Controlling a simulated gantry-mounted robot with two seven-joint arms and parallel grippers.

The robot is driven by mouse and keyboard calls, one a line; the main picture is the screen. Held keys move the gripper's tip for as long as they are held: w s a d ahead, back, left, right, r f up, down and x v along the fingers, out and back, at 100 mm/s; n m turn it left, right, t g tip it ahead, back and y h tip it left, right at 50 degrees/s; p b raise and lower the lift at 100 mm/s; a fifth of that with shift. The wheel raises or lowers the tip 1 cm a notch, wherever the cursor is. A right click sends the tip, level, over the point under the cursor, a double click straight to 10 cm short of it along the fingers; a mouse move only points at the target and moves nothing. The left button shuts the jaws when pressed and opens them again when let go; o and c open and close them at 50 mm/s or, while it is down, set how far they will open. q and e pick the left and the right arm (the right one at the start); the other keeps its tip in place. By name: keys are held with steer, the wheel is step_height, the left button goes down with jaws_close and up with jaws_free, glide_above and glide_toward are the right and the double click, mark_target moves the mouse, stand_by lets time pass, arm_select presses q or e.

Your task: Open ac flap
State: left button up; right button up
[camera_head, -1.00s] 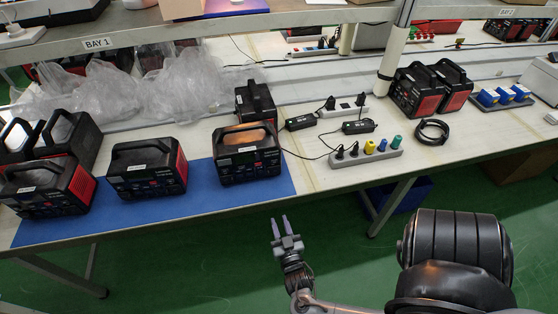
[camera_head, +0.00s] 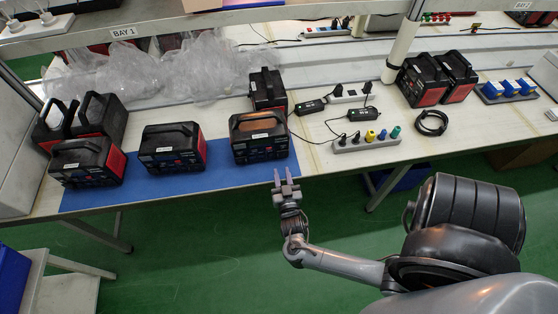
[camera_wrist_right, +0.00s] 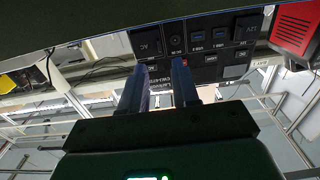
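A black power station (camera_head: 258,137) stands at the right end of the blue mat. My right gripper (camera_head: 283,171) is in front of it, below its lower right corner in the head view, apart from it. Its two fingers are parted with nothing between them. In the right wrist view, a power station's front panel appears upside down, with the dark square AC flap (camera_wrist_right: 147,42) at its left; the flap looks closed. The fingertips (camera_wrist_right: 159,66) show just below the panel there, one finger below the AC flap. My left gripper is not in view.
More power stations stand on the blue mat (camera_head: 215,180), including one at the middle (camera_head: 172,147) and one at the left (camera_head: 87,162). A power strip (camera_head: 366,142) with plugs and cables lies to the right. Clear plastic bags lie behind. The green floor in front is open.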

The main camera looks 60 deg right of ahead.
mark_target(278, 157)
steer(key=shift+x, duration=3)
jaws_close()
